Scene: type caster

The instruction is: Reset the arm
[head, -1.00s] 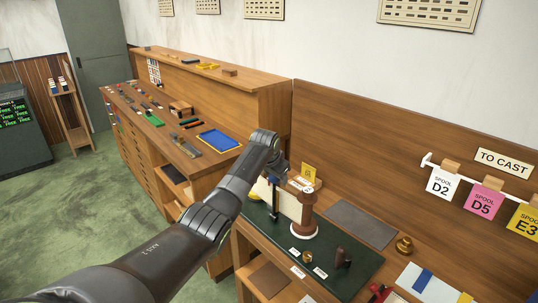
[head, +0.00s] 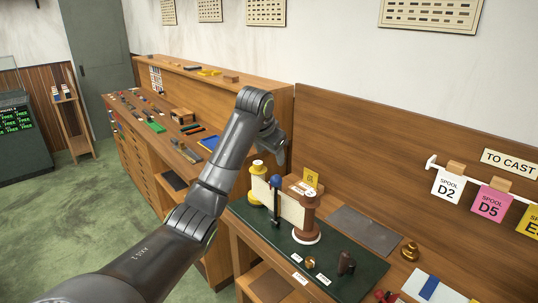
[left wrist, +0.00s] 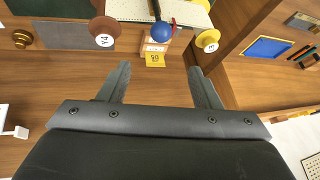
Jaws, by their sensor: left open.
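My left arm reaches in from the left in the head view, with its wrist raised over the back of the bench. In the left wrist view my left gripper (left wrist: 158,72) is open and empty, its two fingers apart above bare wood. A yellow tag (left wrist: 155,59) and the blue knob (left wrist: 162,32) of a lever lie just beyond the fingertips. In the head view the blue-knobbed lever (head: 276,203) stands before a cream paper strip (head: 291,210) between a yellow spool (head: 257,187) and a brown spool (head: 306,220). My right gripper is not in view.
The spools stand on a dark green mat (head: 262,234). A grey plate (head: 364,230) and a brass knob (head: 410,251) lie to the right. Spool tags hang on a white rail (head: 470,177) under a TO CAST sign (head: 509,163). A wooden cabinet (head: 150,165) stands left.

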